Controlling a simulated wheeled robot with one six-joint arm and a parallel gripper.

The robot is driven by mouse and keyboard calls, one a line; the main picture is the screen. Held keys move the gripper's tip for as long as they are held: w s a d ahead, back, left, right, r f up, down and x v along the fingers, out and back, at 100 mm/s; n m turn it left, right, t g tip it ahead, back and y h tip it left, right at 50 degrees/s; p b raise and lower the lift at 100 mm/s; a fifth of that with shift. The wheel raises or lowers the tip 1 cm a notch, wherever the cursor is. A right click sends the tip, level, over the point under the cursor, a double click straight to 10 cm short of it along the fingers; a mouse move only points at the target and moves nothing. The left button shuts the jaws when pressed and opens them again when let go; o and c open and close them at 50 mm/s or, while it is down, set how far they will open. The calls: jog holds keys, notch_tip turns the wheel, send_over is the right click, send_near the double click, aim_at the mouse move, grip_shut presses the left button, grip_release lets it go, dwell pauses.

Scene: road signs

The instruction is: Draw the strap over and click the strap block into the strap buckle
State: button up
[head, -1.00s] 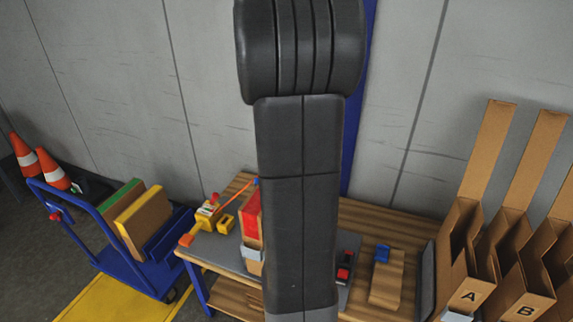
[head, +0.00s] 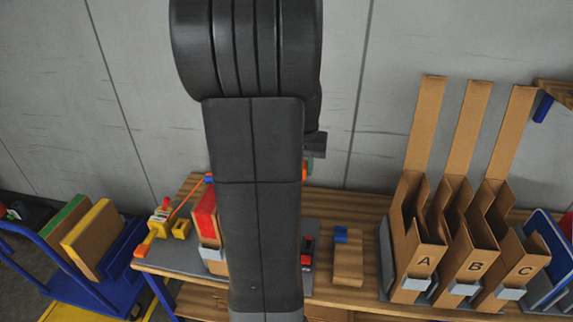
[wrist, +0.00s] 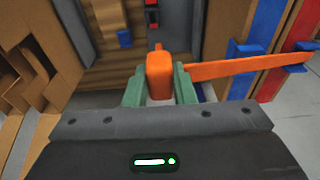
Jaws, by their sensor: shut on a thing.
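My gripper (wrist: 159,82) has green fingers shut on the orange strap block (wrist: 159,72) in the wrist view. The orange strap (wrist: 235,68) stretches from the block towards the right. In the head view a bit of my gripper (head: 310,164) shows right of my arm, above the bench. There the strap (head: 188,198) rises from a yellow fitting (head: 158,224) with a red lever, then passes behind my arm. A black and red piece (head: 307,252), seemingly the strap buckle, lies on the grey mat, partly hidden by my arm. It also shows in the wrist view (wrist: 152,16), apart from the block.
A red-faced carton (head: 205,216) stands left of my arm. A blue-topped wooden block (head: 347,262) stands right of the mat. Cardboard holders A, B and C (head: 470,262) fill the bench's right. A blue trolley (head: 115,268) with boards stands left.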

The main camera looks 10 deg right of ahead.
jog(key=w+d+f+b, duration=0.1)
jog(key=w+f+b, duration=0.1)
jog(key=f+b, duration=0.5)
jog(key=w+d+f+b, duration=0.2)
jog(key=f+b, duration=0.6)
jog(key=f, duration=0.8)
jog(key=w+d+f+b, duration=0.1)
jog(key=w+f+b, duration=0.1)
jog(key=f+b, duration=0.6)
jog(key=shift+d+f, duration=0.15)
jog(key=shift+f, duration=0.95)
jog(key=shift+d+f, duration=0.1)
jog(key=shift+f, duration=1)
jog(key=shift+f+b, duration=0.45)
jog(key=shift+f, duration=0.2)
jog(key=shift+s+f+b, duration=0.1)
jog(key=shift+f+b, duration=0.3)
jog(key=shift+f, duration=0.25)
jog(key=o, duration=0.9)
jog(key=shift+r, duration=0.15)
